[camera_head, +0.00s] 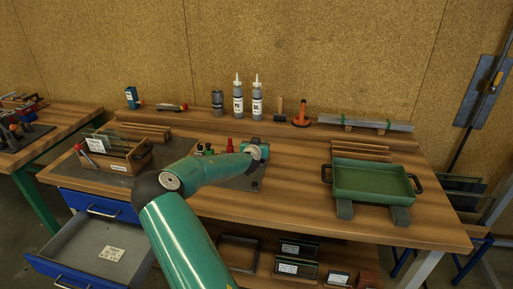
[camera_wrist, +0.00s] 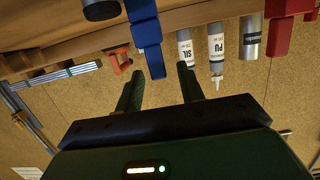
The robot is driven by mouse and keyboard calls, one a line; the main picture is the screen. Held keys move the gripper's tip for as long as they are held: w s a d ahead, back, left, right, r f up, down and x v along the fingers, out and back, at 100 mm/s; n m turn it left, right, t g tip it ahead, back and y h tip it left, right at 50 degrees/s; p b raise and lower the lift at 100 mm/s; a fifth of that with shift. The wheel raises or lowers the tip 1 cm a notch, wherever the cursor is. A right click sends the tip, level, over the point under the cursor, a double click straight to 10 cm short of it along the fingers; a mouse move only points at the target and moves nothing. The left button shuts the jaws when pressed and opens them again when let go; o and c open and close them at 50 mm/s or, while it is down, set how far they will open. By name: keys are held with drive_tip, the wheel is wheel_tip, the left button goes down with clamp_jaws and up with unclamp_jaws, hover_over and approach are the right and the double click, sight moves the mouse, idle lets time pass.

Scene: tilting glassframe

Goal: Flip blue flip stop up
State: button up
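The blue flip stop (camera_wrist: 146,42) shows in the upside-down wrist view as a blue bar, in line with the gap between my fingers. My gripper (camera_wrist: 158,68) is open, with a finger on each side of that gap. I cannot tell whether the blue stop is between the fingertips or just beyond them. In the head view my arm ends over the grey plate (camera_head: 243,184) at the bench middle. My gripper (camera_head: 256,150) is small there, and I cannot make out the blue stop. A red flip stop (camera_wrist: 284,22) also shows in the wrist view.
Two labelled bottles (camera_head: 238,97) and a grey can (camera_head: 217,102) stand on the back ledge. A green tray (camera_head: 372,180) is at right. A wooden rack (camera_head: 121,158) with glass is at left, above an open drawer (camera_head: 95,250).

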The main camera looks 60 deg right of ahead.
drive_tip(key=v, duration=1.3)
drive_tip(key=shift+a, duration=0.15)
drive_tip(key=shift+s, duration=0.1)
